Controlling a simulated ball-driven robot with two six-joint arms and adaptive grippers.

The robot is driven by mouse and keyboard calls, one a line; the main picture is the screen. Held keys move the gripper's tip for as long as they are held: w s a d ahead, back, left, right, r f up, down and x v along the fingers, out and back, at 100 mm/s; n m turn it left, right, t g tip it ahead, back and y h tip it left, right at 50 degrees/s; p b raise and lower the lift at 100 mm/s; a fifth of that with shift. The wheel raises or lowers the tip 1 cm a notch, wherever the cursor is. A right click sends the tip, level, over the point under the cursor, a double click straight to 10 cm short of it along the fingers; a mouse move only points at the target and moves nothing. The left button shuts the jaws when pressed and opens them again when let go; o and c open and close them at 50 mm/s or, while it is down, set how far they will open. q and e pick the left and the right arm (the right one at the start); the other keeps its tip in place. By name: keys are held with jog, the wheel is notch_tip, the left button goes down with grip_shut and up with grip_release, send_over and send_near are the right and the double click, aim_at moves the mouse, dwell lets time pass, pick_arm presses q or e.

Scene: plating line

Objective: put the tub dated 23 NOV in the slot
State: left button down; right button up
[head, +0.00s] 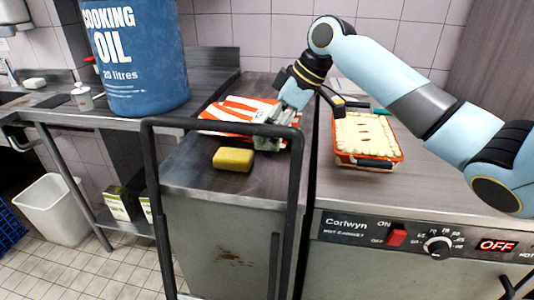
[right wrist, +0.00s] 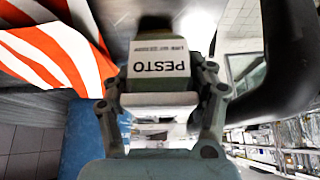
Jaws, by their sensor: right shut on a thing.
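My right gripper (head: 270,138) is over the near part of the dark counter, beside the orange-and-white striped item. In the right wrist view my right gripper (right wrist: 165,105) is shut on a tub (right wrist: 160,68) with a white label reading PESTO. A line of small print on the label is too blurred for me to read, so I cannot tell its date. In the head view the gripper largely hides the tub. I cannot make out the slot in either view. My left gripper is not in view.
The striped item (head: 225,114) lies on the counter, with a yellow sponge (head: 233,160) in front. A pie in an orange dish (head: 368,160) sits on the hot cabinet at right. A blue oil drum (head: 138,62) stands left. A black rail (head: 220,123) crosses the counter's front.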

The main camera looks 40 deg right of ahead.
notch_tip(320, 180, down, 3)
jog(key=shift+r, duration=0.1)
jog(key=shift+f, duration=0.6)
notch_tip(320, 180, down, 3)
jog(key=shift+f, duration=0.1)
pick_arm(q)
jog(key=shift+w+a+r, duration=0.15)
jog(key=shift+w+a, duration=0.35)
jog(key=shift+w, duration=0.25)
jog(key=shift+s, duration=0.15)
pick_arm(e)
jog(key=o, duration=1.3)
jog(key=shift+o, duration=0.2)
